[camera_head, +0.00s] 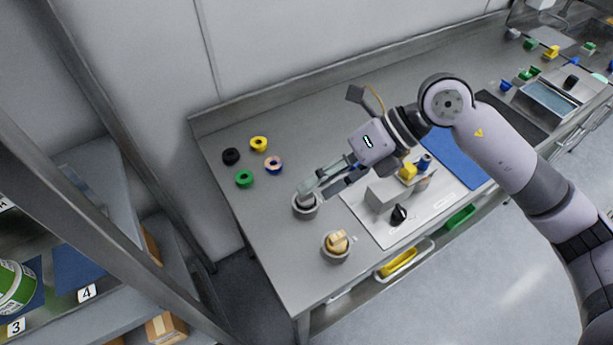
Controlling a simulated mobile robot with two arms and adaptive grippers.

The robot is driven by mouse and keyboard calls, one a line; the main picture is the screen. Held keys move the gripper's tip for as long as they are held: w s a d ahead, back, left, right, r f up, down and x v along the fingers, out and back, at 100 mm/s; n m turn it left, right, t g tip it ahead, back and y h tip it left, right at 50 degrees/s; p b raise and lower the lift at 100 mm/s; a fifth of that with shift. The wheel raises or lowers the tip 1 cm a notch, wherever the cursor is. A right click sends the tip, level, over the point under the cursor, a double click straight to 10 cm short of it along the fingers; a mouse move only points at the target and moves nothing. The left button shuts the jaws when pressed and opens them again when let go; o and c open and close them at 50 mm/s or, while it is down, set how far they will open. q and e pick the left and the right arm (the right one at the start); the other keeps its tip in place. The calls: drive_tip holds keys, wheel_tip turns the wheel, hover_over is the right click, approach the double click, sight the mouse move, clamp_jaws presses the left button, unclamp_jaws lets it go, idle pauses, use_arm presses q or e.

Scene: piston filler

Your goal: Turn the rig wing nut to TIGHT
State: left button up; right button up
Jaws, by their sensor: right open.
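The rig on the white board (373,223) has a grey block (381,196) with a yellow part (408,173) and a blue part (425,161) behind it. A black knob-like part (398,215) is at the board's front. I cannot tell which of these is the wing nut, nor read any TIGHT mark. My right gripper (318,192) is open, left of the rig and apart from it. It points left and down, its fingertips over or at a grey cup (305,209); contact cannot be told. My left gripper is not in view.
Several coloured rings, among them a yellow ring (259,144) and a green ring (244,179), lie at the bench's left end. A cup with a tan piece (337,243) stands near the front edge. A blue mat (452,160) lies right of the rig, partly behind my arm.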

drive_tip(key=shift+s+a+r+y, duration=0.3)
drive_tip(key=shift+a+r+y, duration=0.2)
drive_tip(key=shift+a, duration=0.2)
drive_tip(key=shift+s+a+r+y, duration=0.25)
drive_tip(key=shift+a+r+y, duration=0.25)
drive_tip(key=shift+a, duration=0.15)
drive_tip(key=t+h, duration=0.2)
drive_tip(key=h, duration=0.9)
hover_over(400, 212)
wheel_tip(400, 212, down, 3)
drive_tip(key=shift+m, duration=0.3)
wheel_tip(400, 212, down, 17)
drive_tip(key=shift+f+p, duration=0.2)
drive_tip(key=shift+p, duration=1.05)
drive_tip(key=shift+c, duration=0.4)
clamp_jaws()
